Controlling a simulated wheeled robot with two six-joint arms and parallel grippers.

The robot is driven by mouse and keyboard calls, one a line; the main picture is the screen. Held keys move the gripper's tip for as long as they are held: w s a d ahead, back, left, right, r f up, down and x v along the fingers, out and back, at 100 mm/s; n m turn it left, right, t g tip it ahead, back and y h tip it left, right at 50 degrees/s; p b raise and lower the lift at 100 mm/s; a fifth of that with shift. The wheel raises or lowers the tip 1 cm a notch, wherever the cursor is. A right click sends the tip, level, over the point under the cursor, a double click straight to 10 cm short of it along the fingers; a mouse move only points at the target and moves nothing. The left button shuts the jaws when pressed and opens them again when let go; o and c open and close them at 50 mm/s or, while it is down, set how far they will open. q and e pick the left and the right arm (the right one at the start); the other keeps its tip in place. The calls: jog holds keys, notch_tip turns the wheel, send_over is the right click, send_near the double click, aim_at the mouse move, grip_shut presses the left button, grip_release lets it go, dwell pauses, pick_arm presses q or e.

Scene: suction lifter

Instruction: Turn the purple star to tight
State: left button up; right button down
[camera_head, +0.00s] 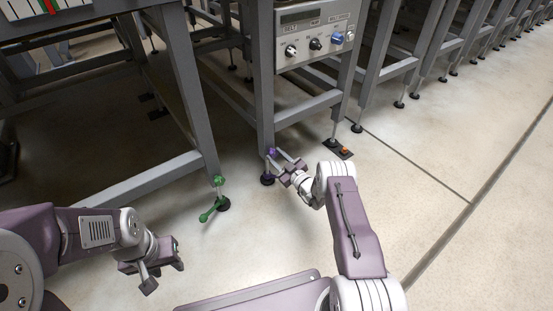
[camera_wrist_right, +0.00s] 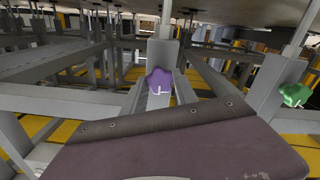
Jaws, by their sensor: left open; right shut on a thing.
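The purple star (camera_head: 271,153) is a small knob low on the grey leg of the panel stand in the head view. In the right wrist view the purple star (camera_wrist_right: 159,79) is near the middle, with a small white mark on its lower side. My right gripper (camera_head: 280,166) is at it, shut on the star; the fingertips are partly hidden. My left gripper (camera_head: 163,270) is open and empty, low above the floor at the lower left, well away from the star.
A control panel (camera_head: 316,38) with knobs is above. Open floor lies to the right.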

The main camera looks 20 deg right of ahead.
jog(key=shift+s+f, duration=0.1)
dwell(0.5)
jog(key=c, duration=1)
grip_release()
jog(key=shift+o, duration=0.2)
jog(key=p+v, duration=0.2)
jog(key=r+p+v, duration=0.1)
jog(key=p+v, duration=0.1)
jog(key=shift+s+d, duration=0.15)
jog(key=shift+s, duration=0.1)
jog(key=p, duration=0.3)
send_near(275, 153)
jog(key=f, duration=0.1)
jog(key=shift+s, duration=0.2)
